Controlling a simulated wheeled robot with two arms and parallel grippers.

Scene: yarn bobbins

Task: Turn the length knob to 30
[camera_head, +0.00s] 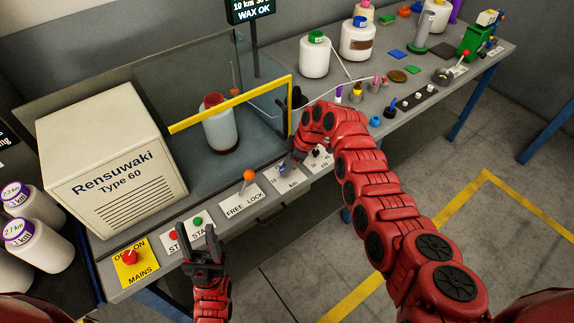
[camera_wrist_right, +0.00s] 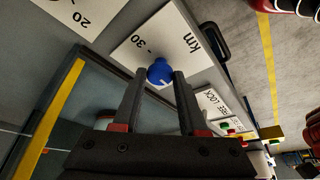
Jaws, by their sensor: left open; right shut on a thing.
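The length knob is blue (camera_wrist_right: 159,71) and sits on a white plate (camera_wrist_right: 195,66) printed with "30" and "km". In the right wrist view it is between the two fingertips of my right gripper (camera_wrist_right: 160,78), which is shut on it. A small white mark shows on the knob's lower side, away from the "30". In the head view the same plate (camera_head: 291,184) lies at the front edge of the machine, and my right gripper (camera_head: 288,163) reaches down to it, covering most of the knob. My left gripper (camera_head: 202,248) is open and empty, in front of the start and stop buttons.
An orange-tipped lever (camera_head: 249,175) stands on the "FREE LOCK" plate left of the knob. A black knob (camera_head: 318,151) is close on its right. A yellow bar (camera_head: 230,105) and a bobbin (camera_head: 219,128) are behind. A red mains knob (camera_head: 130,257) is at the left.

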